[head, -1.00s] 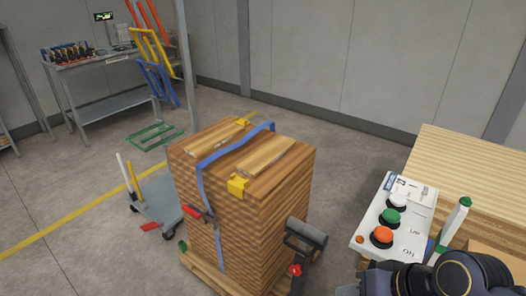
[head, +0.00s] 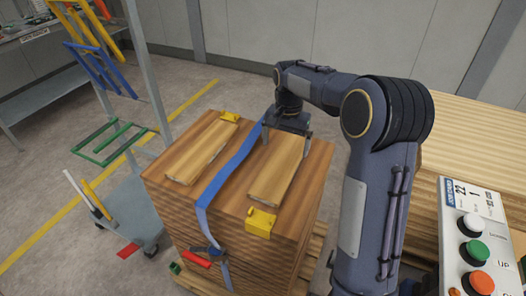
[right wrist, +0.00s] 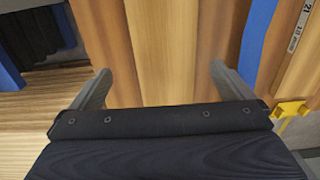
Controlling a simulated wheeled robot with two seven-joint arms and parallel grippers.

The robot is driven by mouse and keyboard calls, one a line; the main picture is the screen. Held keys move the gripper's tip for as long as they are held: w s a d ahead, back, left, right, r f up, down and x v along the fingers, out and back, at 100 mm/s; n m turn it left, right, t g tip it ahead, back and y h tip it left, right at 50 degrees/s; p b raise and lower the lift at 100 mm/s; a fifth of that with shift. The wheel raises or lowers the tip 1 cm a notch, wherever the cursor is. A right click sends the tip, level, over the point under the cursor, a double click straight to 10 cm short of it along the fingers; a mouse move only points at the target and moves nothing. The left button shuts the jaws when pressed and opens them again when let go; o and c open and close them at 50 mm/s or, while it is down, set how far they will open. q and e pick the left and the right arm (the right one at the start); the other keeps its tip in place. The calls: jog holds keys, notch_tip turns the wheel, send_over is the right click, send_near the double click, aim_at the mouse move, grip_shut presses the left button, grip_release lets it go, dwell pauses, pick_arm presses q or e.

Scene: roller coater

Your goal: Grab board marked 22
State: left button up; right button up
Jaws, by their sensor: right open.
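Two loose boards lie on top of a strapped wood stack (head: 225,215), one on each side of a blue strap (head: 228,168). The right board (head: 277,170) lies under my right gripper (head: 287,135), which points down over its far end, open and empty. In the right wrist view the open fingers (right wrist: 158,85) straddle wood (right wrist: 140,55); no number shows on it. The left board (head: 203,152), across the strap, carries an edge label reading 21 (right wrist: 305,20) in the wrist view. A card (head: 472,203) on the control box reads 22. My left gripper is out of view.
Yellow corner protectors (head: 261,221) sit on the stack's edges. The control box (head: 475,245) with several buttons stands at right by a light wood surface (head: 480,130). A grey cart (head: 130,220) and a rack with coloured frames (head: 95,65) stand at left.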

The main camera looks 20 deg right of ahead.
aim_at(282, 163)
jog(key=shift+w+f, duration=0.3)
jog(key=shift+w, duration=0.05)
jog(key=shift+w+f, duration=0.15)
jog(key=shift+f, duration=3.45)
jog(key=c, duration=0.9)
jog(key=shift+c, duration=0.7)
jog(key=shift+r, duration=0.15)
